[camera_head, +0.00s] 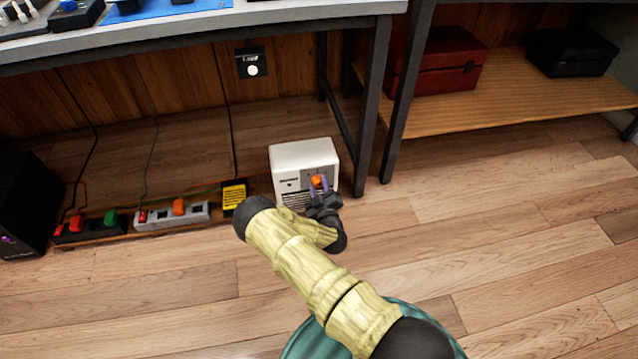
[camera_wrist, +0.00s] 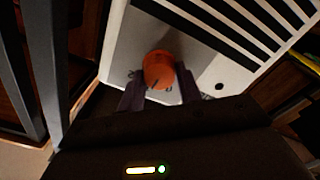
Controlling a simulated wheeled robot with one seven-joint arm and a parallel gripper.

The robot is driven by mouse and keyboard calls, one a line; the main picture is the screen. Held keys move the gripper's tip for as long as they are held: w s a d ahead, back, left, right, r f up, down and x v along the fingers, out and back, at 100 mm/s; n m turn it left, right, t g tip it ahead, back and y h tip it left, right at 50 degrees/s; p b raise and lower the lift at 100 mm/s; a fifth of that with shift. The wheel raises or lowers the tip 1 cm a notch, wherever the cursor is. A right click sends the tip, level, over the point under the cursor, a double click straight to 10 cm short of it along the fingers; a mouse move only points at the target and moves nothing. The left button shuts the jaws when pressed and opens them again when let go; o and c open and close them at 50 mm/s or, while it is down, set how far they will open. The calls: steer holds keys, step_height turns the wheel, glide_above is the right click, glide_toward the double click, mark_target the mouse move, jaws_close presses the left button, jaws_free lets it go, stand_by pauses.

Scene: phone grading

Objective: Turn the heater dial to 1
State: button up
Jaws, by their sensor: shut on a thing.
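The heater (camera_head: 300,155) is a small white box on the floor under the workbench, close to a table leg. Its orange dial (camera_head: 317,180) is on the front face. In the wrist view the orange dial (camera_wrist: 159,70) sits between the two dark fingers of my gripper (camera_wrist: 160,98), and the heater's white front with black vent slots (camera_wrist: 225,20) fills the top. My gripper (camera_head: 318,190) is shut on the dial. The markings around the dial are partly hidden by the fingers and too small to read, so its setting cannot be told.
Power strips with red, green and orange plugs (camera_head: 179,207) and a yellow-labelled box (camera_head: 234,194) lie left of the heater. A black table leg (camera_head: 372,105) stands just right of it. A red toolbox (camera_head: 440,62) is on the low shelf. The floor at right is clear.

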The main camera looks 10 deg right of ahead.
steer(key=shift+n, duration=0.5)
steer(key=o, duration=1)
steer(key=shift+c, duration=0.2)
